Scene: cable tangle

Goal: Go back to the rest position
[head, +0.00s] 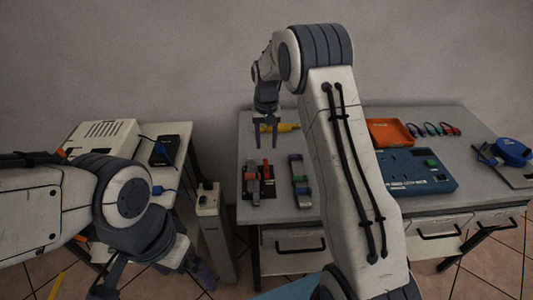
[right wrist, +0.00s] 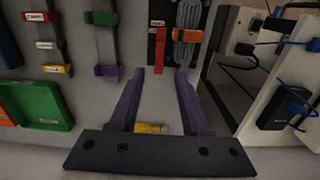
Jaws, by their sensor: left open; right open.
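My left gripper (head: 153,286) hangs at the bottom left of the head view, its fingers spread wide. It is open, and I see nothing between them. My right gripper (head: 266,143) points down over the back left part of the grey workbench (head: 390,115). It also shows in the right wrist view (right wrist: 160,75), with its two purple fingers apart and empty at the tips. A yellow tool (head: 287,128) lies close beside it. In the right wrist view the yellow piece (right wrist: 150,128) shows between the finger bases; I cannot tell its height.
Cable bundles with coloured ties (head: 299,180) lie in front of my right gripper. A blue box (head: 418,171), an orange tray (head: 390,132) and a blue spool (head: 513,151) are farther right. A side table with a white box (head: 103,137) and a power strip (head: 208,199) stand left.

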